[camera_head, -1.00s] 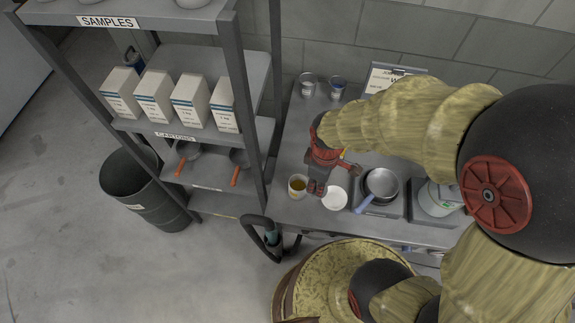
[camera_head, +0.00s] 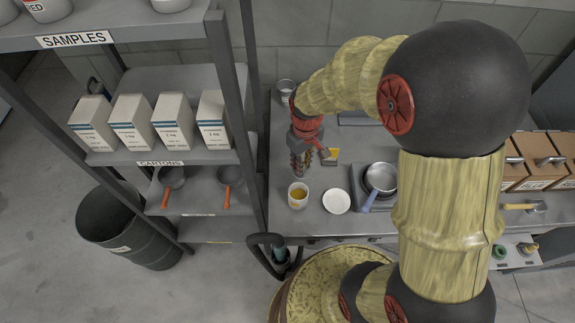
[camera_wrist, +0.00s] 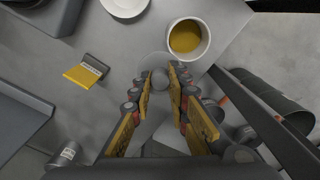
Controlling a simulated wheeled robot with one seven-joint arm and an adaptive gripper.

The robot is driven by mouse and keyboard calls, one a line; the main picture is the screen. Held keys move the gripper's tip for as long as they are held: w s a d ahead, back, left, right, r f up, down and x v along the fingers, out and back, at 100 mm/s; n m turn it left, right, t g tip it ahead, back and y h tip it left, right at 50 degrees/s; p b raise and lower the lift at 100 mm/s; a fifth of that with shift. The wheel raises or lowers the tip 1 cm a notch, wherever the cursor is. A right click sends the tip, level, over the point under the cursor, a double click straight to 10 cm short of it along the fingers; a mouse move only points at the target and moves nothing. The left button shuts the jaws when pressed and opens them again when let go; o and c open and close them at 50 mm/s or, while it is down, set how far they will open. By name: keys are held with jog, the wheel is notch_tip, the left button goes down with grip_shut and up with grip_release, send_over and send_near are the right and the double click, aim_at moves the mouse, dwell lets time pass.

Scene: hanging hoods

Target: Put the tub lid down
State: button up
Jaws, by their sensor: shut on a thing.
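My gripper (camera_wrist: 162,78) is shut on a pale grey round lid (camera_wrist: 152,60), gripping it around what looks like a small round knob. The fingers hide much of the lid. In the head view my gripper (camera_head: 298,168) is over the worktop, just behind a white tub (camera_head: 298,204) with yellow contents; the lid is hard to make out there. In the wrist view the open-topped tub (camera_wrist: 204,50) lies just beyond the fingertips, to the right. I cannot tell whether the lid touches the worktop.
A white plate-like disc (camera_head: 336,201) lies right of the tub. A pan (camera_head: 382,177) with a blue handle is further right. A shelf post (camera_head: 238,110) stands close on the left.

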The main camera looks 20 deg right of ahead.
jog(key=w+f, duration=0.2)
jog(key=w+a+f+b, duration=0.1)
jog(key=w+f, duration=0.1)
jog(key=w, duration=0.1)
jog(key=w+f+b, duration=0.1)
jog(key=w+f, duration=0.1)
jog(key=shift+w+a+f, duration=0.2)
jog(key=shift+a+f, duration=0.15)
jog(key=shift+w+a+f+b, duration=0.1)
jog(key=shift+f+b, duration=0.15)
jog(key=shift+f, duration=0.4)
jog(key=shift+w+d+f+b, duration=0.15)
jog(key=shift+f+b, duration=0.15)
jog(key=shift+f, duration=0.3)
jog(key=shift+w+a+f+b, duration=0.15)
jog(key=shift+f+b, duration=0.1)
jog(key=shift+f, duration=0.4)
jog(key=shift+f, duration=0.2)
jog(key=o, duration=0.8)
